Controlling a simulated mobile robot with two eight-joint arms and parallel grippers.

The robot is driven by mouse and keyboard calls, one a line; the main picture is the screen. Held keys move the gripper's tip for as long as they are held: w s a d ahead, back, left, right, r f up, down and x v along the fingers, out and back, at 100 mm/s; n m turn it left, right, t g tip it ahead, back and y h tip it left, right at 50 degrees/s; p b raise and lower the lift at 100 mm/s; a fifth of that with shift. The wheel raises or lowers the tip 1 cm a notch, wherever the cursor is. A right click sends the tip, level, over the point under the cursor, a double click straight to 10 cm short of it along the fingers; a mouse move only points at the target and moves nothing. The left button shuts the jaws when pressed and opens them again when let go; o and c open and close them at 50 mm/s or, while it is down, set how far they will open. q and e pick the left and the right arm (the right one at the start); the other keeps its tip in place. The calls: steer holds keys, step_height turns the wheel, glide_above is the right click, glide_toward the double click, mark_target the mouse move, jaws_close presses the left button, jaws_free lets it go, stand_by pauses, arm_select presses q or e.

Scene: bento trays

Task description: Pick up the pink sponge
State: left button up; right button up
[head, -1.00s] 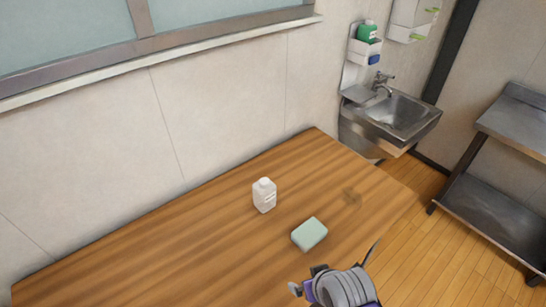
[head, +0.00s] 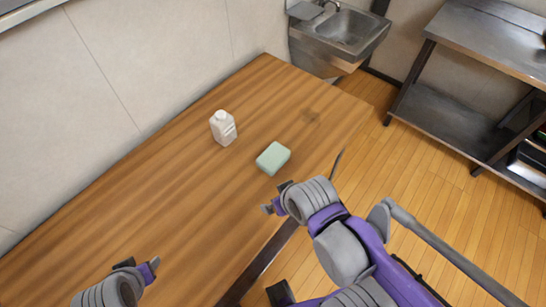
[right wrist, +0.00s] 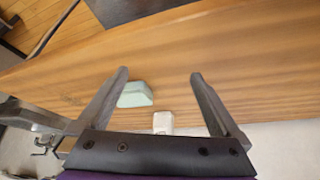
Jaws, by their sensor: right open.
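A pale green sponge (head: 273,158) lies flat on the wooden table, near its right edge; no pink sponge is in view. It also shows in the right wrist view (right wrist: 136,94), beyond the gripper and nearer its left finger. My right gripper (head: 276,198) is open and empty, just in front of the sponge in the head view and apart from it. Its two fingers are spread wide in the right wrist view (right wrist: 158,75). My left gripper (head: 139,267) is at the lower left over the table; its jaw gap is not clear.
A white bottle (head: 223,128) stands upright left of and behind the sponge. The wooden table (head: 150,195) is otherwise clear. Beyond it are a steel sink (head: 342,30) by the wall and a steel shelf unit (head: 450,115) at the right.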

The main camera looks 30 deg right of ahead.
arm_select(q)
steer(key=shift+s+f, duration=0.1)
steer(key=shift+f, duration=0.25)
arm_select(e)
steer(key=w+d+r+m+g, duration=0.3)
steer(key=w+r+m, duration=0.2)
steer(key=w+m, duration=0.15)
arm_select(q)
steer(key=shift+f+b, duration=0.3)
steer(key=shift+b, duration=0.2)
arm_select(e)
steer(key=r+m+g, duration=0.2)
steer(key=m, duration=0.5)
glide_above(273, 156)
arm_select(q)
steer(key=shift+s+f, duration=0.15)
steer(key=shift+f, duration=0.1)
arm_select(e)
steer(key=f, duration=0.4)
steer(key=shift+s+d+f, duration=0.15)
steer(key=shift+s+f, duration=0.05)
steer(key=shift+f, duration=0.15)
arm_select(q)
steer(key=shift+f+b, duration=0.1)
steer(key=shift+b, duration=0.2)
arm_select(e)
steer(key=f, duration=0.5)
steer(key=shift+w+f, duration=0.2)
steer(key=shift+f, duration=0.15)
